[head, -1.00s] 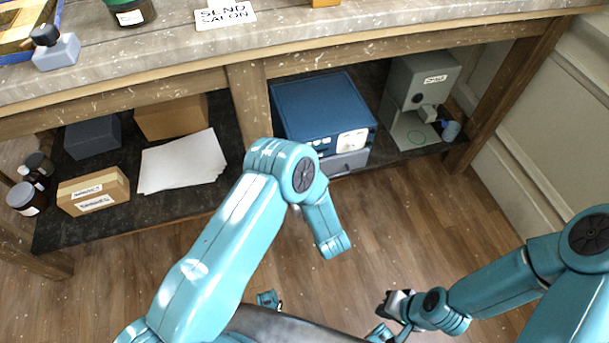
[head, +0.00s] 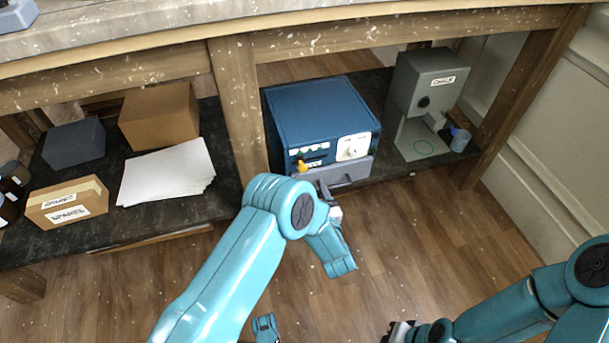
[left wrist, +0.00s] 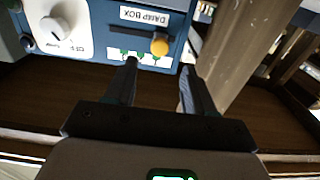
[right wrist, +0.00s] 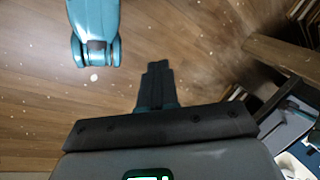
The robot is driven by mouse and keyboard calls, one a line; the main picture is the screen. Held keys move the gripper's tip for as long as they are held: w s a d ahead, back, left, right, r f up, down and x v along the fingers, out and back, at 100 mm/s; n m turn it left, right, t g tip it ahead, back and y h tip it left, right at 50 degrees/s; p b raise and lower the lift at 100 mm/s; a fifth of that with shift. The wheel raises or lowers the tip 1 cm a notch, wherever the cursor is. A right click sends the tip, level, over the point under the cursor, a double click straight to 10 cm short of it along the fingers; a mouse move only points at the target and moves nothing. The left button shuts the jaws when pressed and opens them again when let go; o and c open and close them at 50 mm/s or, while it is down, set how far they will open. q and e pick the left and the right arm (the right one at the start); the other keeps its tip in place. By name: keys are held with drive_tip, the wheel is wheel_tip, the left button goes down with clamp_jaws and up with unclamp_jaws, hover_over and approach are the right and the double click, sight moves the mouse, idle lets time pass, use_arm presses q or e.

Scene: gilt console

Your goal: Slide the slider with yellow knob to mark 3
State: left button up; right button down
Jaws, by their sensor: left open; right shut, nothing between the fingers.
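The blue box labelled DAMP BOX (head: 318,105) stands on the low shelf. Its yellow slider knob (head: 301,167) is at the left of the front panel; it also shows in the left wrist view (left wrist: 160,46), at one end of a short dark slot. A white strip with green marks (left wrist: 140,56) runs beside the slot; I cannot read its numbers. My left gripper (left wrist: 160,78) is open and empty, with its fingers pointing at the panel and the knob seen between and beyond the tips. My right gripper (right wrist: 155,75) is shut and empty, over the floor, away from the box.
A white dial plate (head: 353,147) is right of the slider, above a grey drawer front (head: 345,173). A grey machine (head: 420,95) stands to the right. A wooden post (head: 236,100) is close on the left, with papers (head: 165,172) and boxes beyond. The floor in front is free.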

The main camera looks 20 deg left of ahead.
sight(303, 169)
use_arm(q)
drive_tip(key=b+x, duration=0.1)
drive_tip(key=x, duration=0.5)
drive_tip(key=shift+w+a+f+b, duration=0.1)
drive_tip(key=shift+w+a+b, duration=0.05)
drive_tip(key=shift+b, duration=0.25)
drive_tip(key=shift+w+a, duration=0.25)
drive_tip(key=shift+w, duration=0.15)
use_arm(e)
drive_tip(key=w+f, duration=0.2)
drive_tip(key=shift+d+f+t, duration=0.15)
drive_tip(key=shift+f+t, duration=0.15)
use_arm(q)
drive_tip(key=shift+c, duration=0.3)
clamp_jaws()
